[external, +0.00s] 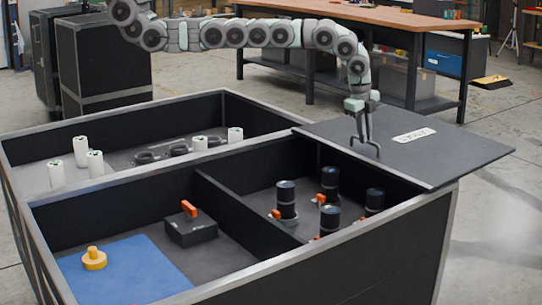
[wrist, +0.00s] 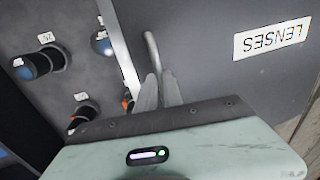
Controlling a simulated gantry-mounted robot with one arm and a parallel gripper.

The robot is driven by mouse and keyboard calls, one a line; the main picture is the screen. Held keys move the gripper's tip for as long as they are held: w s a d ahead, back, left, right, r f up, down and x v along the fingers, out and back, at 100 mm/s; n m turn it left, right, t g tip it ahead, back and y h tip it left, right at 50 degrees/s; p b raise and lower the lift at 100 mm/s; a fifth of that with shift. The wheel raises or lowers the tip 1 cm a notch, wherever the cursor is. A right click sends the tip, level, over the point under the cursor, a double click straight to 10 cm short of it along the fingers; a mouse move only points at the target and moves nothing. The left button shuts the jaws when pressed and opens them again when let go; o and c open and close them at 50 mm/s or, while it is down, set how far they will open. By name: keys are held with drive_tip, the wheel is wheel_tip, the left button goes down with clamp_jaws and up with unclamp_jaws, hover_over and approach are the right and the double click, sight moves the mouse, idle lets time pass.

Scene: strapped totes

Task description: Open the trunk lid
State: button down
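The dark grey lid (external: 440,158), labelled "LENSES", lies roughly flat at rim height, out past the right side of the trunk (external: 345,262). It also fills the right of the wrist view (wrist: 225,95). The lens compartment beside it is uncovered, and black lenses (external: 330,183) show inside. A thin curved grey handle (wrist: 151,46) stands on the lid near its trunk-side edge; it also shows in the external view (external: 378,151). My gripper (wrist: 160,78) is at this handle, with its fingers close together and the bar running between their tips. The exact contact is partly hidden.
The other compartments are open and hold white cylinders (external: 81,151), a black box with an orange handle (external: 190,228) and a yellow knob-like piece (external: 94,259) on a blue mat. A workbench (external: 340,14) stands behind. Clear floor lies right of the trunk.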

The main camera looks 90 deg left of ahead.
drive_tip(key=c, duration=1.5)
unclamp_jaws()
drive_tip(key=shift+r, duration=0.15)
wheel_tip(320, 180, up, 10)
drive_tip(key=s+d+p, duration=0.1)
drive_tip(key=p, duration=0.6)
drive_tip(key=shift+s+d+r, duration=0.15)
drive_tip(key=shift+s+r, duration=0.05)
drive_tip(key=shift+s, duration=0.2)
